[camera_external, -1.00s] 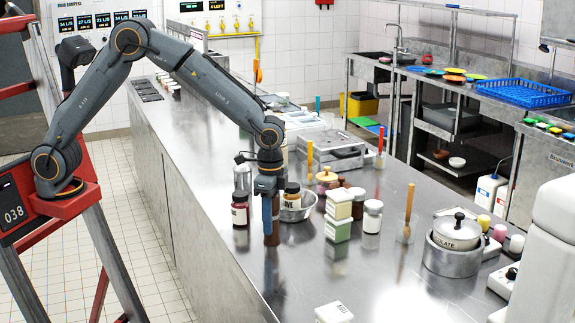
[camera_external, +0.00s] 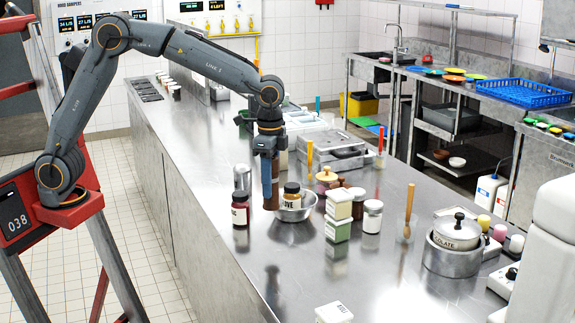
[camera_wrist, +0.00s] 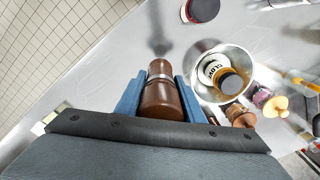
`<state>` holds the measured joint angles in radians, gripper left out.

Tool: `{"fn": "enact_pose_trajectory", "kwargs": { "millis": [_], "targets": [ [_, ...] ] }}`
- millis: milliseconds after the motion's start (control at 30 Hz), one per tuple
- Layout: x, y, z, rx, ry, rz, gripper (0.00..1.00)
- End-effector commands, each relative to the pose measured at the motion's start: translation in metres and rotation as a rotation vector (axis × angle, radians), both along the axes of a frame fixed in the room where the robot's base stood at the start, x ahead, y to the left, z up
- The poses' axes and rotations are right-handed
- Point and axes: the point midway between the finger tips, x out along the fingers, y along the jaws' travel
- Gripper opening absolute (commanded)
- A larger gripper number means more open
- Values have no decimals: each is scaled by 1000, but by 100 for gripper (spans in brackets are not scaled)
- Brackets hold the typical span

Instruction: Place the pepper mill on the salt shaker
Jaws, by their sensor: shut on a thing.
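My gripper (camera_external: 268,200) is shut on the pepper mill (camera_external: 275,188), a brown turned piece that stays upright between the blue fingers. In the wrist view the mill (camera_wrist: 161,97) sits between both fingers, with a pale band round it. Its lower end is raised above the steel counter, in front of the metal bowl. A silver, round-topped container (camera_external: 242,176) stands behind a dark labelled jar, to the left of my gripper; it may be the salt shaker, but I cannot tell for sure. It is apart from the mill.
The metal bowl (camera_external: 296,213) holds a dark-lidded jar (camera_external: 292,193). The dark labelled jar (camera_external: 240,211) stands left of the mill. The counter's front is mostly clear.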

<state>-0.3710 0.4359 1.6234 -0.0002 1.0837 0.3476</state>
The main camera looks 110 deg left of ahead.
Motion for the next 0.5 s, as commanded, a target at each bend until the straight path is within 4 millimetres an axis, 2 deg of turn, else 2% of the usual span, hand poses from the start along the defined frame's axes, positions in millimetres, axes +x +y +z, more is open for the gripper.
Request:
{"fn": "enact_pose_trajectory", "kwargs": {
  "millis": [167, 300, 500],
  "targets": [
    [-27, 59, 21, 2, -4, 7, 7],
    [-63, 116, 40, 2, -3, 3, 7],
    [-124, 187, 69, 2, -4, -5, 7]
  ]
}}
